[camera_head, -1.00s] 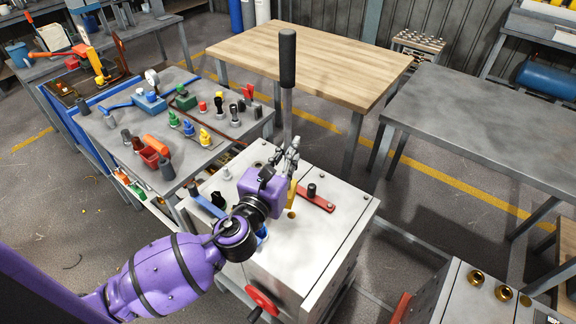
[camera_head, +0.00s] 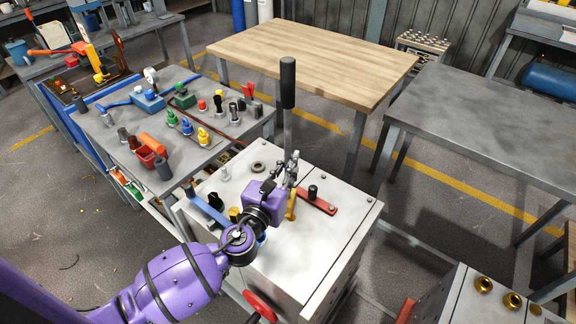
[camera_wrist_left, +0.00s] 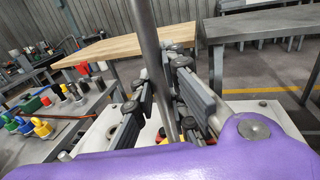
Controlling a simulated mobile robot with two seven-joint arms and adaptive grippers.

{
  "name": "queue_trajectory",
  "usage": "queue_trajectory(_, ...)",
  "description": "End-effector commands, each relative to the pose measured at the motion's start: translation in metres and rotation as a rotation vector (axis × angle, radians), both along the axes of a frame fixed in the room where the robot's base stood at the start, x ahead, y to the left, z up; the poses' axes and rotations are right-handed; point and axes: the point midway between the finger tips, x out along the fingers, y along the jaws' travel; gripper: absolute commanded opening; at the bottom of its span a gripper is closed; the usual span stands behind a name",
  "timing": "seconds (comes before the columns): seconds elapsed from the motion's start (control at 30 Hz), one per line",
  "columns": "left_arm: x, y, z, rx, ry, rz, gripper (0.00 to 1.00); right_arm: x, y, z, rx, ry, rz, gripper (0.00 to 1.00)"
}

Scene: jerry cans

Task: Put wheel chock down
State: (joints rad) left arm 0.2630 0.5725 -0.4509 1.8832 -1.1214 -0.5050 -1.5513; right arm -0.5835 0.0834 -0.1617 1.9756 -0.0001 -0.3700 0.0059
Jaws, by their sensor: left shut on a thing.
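No wheel chock can be made out in either view. My left gripper (camera_head: 292,166) is above the light metal cabinet (camera_head: 335,240). It is shut on the metal shaft of an upright lever (camera_head: 288,130) with a black grip (camera_head: 288,82). In the left wrist view the shaft (camera_wrist_left: 150,50) runs between the two dark fingers (camera_wrist_left: 165,105). The lever's lower end is hidden behind the gripper and wrist. My right gripper is not in view.
A red bar (camera_head: 318,203) and a blue bar (camera_head: 208,210) lie on the cabinet top. A grey bench (camera_head: 110,150) with several small parts stands left. A bare wooden table (camera_head: 310,55) stands behind, and a bare grey table (camera_head: 480,120) at right.

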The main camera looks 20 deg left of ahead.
Motion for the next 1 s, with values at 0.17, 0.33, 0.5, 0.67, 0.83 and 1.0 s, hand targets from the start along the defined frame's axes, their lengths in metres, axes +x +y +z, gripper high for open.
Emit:
queue_trajectory(0.17,0.001,0.0,0.001,0.0,-0.006,0.0,0.0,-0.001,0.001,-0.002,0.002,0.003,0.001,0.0)
queue_trajectory(0.33,0.0,0.0,-0.002,0.0,-0.001,0.0,0.31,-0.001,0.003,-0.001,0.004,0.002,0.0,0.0)
queue_trajectory(0.5,0.0,0.0,-0.002,0.0,0.0,0.0,0.31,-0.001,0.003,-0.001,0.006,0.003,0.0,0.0)
queue_trajectory(0.67,0.0,0.0,0.0,0.0,-0.001,0.0,0.31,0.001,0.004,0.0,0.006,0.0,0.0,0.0)
queue_trajectory(0.83,-0.018,0.002,-0.002,-0.001,0.004,0.0,0.31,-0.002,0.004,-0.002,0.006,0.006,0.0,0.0)
queue_trajectory(1.0,-0.055,0.006,-0.004,0.0,0.007,0.0,0.31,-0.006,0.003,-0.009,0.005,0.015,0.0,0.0)
